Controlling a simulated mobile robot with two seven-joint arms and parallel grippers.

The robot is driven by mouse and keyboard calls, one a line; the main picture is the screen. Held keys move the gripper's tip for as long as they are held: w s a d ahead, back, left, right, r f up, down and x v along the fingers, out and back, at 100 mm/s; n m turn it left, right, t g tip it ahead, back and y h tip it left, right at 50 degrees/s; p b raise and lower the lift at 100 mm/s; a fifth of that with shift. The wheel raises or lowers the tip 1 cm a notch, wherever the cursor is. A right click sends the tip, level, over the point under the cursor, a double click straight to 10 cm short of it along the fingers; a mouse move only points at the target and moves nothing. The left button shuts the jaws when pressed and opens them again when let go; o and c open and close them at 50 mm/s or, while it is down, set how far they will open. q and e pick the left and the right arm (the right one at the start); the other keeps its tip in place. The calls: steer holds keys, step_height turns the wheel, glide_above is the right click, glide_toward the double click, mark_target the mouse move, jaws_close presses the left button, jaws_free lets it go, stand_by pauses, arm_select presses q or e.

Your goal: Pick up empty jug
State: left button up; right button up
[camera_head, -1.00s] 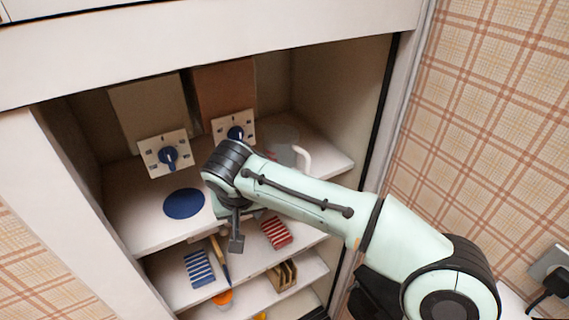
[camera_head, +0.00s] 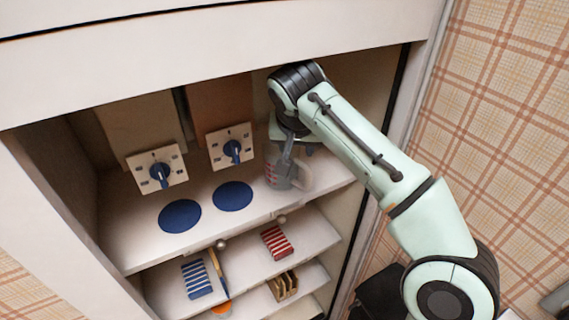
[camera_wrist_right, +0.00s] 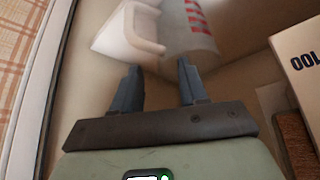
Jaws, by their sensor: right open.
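The jug (camera_head: 274,172) is see-through with red marks and a pale handle on its right side. It stands at the right end of the upper shelf, partly hidden by my right gripper (camera_head: 286,160). In the right wrist view the jug (camera_wrist_right: 188,32) lies just beyond the fingertips, with its handle (camera_wrist_right: 140,28) at the left. My right gripper (camera_wrist_right: 158,78) is open, with nothing between its fingers. I cannot tell whether a finger touches the jug. I cannot see clearly whether the jug holds anything. My left gripper is not in view.
Two dial panels (camera_head: 157,170) (camera_head: 230,147) stand behind two blue discs (camera_head: 180,216) (camera_head: 232,196) on the upper shelf (camera_head: 130,240). Lower shelves hold a blue striped block (camera_head: 196,279), a red striped block (camera_head: 277,242), a brush (camera_head: 217,270) and a wooden rack (camera_head: 283,287). The cabinet's side wall is close right.

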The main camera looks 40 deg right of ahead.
steer(key=shift+w+d, duration=0.4)
steer(key=shift+w, duration=0.05)
steer(key=b+x, duration=0.1)
steer(key=x, duration=0.4)
steer(key=shift+w+d, duration=0.15)
jaws_close()
